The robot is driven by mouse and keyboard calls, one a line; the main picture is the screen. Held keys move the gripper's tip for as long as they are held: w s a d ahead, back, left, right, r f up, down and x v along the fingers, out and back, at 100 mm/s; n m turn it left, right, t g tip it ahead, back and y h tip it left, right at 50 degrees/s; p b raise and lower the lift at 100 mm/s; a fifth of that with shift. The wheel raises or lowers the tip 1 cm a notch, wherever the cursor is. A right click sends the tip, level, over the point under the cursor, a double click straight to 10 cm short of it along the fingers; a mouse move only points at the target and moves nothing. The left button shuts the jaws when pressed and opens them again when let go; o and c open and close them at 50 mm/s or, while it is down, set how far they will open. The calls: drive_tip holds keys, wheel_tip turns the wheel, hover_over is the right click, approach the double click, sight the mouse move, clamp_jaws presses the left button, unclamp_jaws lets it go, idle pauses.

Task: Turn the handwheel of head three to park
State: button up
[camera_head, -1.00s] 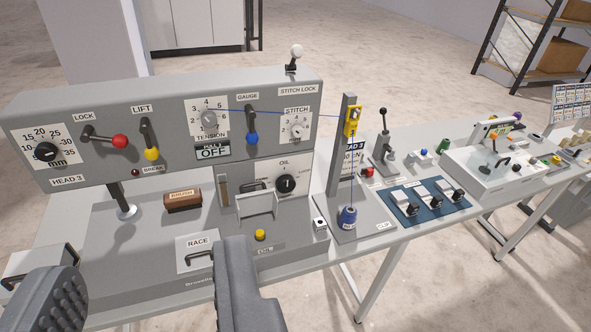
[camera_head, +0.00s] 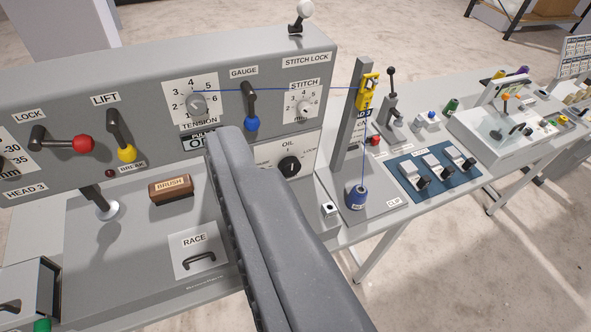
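Head three (camera_head: 60,165) is the long grey machine on the left, labelled HEAD 3. I cannot pick out a handwheel marked as such. A dial marked in mm (camera_head: 12,165) is cut off at the left edge. Other controls on it are a black OIL knob (camera_head: 290,166), a TENSION dial (camera_head: 197,104) and a STITCH dial (camera_head: 304,110). One grey finger of my gripper (camera_head: 229,145) reaches up from the bottom centre, its tip over the sign under TENSION. Its other finger does not show. I see nothing held, and contact cannot be told.
A red-knobbed LOCK lever (camera_head: 70,144), yellow LIFT lever (camera_head: 122,140) and blue GAUGE lever (camera_head: 251,108) stick out of the panel. A brush (camera_head: 171,189) and a RACE plate (camera_head: 194,262) are below. A thread stand (camera_head: 353,125) and blue switch board (camera_head: 434,176) are right.

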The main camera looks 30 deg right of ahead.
drive_tip(key=w+f+m+g+y+p, duration=0.1)
drive_tip(key=w+f+m, duration=0.1)
drive_tip(key=w+f, duration=0.1)
drive_tip(key=w+d+f+m+g+y, duration=0.1)
drive_tip(key=w+f+m, duration=0.2)
drive_tip(key=w+f, duration=0.1)
drive_tip(key=w+d+f+m+g+p, duration=0.1)
drive_tip(key=w+f+m, duration=0.1)
drive_tip(key=w+f, duration=0.1)
drive_tip(key=shift+w+d+f+m+y+p, duration=0.1)
drive_tip(key=shift+w+f+m+y+p, duration=0.2)
drive_tip(key=shift+w+f+m+y, duration=0.1)
drive_tip(key=m+t+y+p, duration=0.2)
drive_tip(key=m+p, duration=0.5)
drive_tip(key=m, duration=2.7)
approach(295, 168)
drive_tip(key=p+x, duration=0.1)
drive_tip(key=x, duration=0.8)
drive_tip(key=shift+p, duration=0.35)
drive_tip(key=c, duration=1)
